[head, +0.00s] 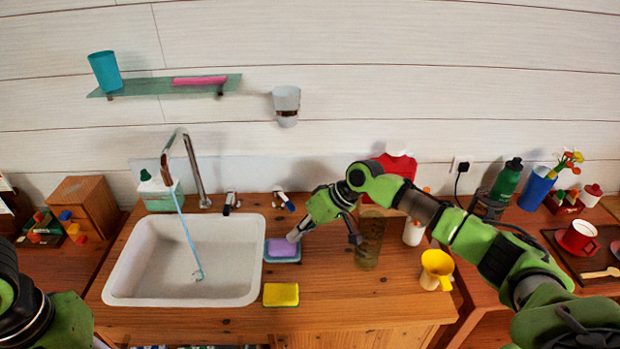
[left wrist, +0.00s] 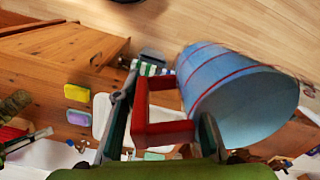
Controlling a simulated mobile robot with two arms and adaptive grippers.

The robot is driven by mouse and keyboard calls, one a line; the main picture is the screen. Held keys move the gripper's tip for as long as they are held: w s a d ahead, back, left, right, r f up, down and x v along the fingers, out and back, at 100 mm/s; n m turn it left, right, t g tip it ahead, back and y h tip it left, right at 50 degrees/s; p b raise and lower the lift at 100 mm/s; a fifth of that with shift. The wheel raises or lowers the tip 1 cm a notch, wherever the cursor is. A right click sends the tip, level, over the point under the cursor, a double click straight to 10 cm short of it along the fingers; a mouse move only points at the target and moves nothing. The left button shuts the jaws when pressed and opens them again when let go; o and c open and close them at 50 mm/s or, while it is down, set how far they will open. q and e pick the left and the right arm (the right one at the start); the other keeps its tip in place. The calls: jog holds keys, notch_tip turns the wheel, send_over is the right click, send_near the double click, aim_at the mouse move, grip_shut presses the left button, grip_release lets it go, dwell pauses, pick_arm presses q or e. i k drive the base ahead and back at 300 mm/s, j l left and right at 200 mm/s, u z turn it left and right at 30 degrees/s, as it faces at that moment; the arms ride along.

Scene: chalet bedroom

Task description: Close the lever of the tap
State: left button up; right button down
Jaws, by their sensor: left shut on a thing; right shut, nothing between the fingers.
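The chrome tap (head: 193,168) arches over the white sink (head: 120,278), and a thin blue stream runs from its spout into the basin. My right gripper (head: 294,236) is shut and empty, pointing down-left just above the purple sponge, below and in front of the right lever. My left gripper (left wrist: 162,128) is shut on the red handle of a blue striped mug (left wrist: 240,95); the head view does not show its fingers.
The purple sponge (head: 280,247) and a yellow sponge (head: 281,295) lie right of the sink. A brown glass (head: 368,245), a white bottle (head: 413,233) and a yellow cup (head: 437,268) stand near my right arm. A glass shelf (head: 150,87) hangs above.

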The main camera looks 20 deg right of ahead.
aim_at(277, 191)
jog(key=i+l, duration=0.3)
jog(key=l, duration=0.15)
jog(key=i+l, duration=0.3)
jog(key=l, duration=0.15)
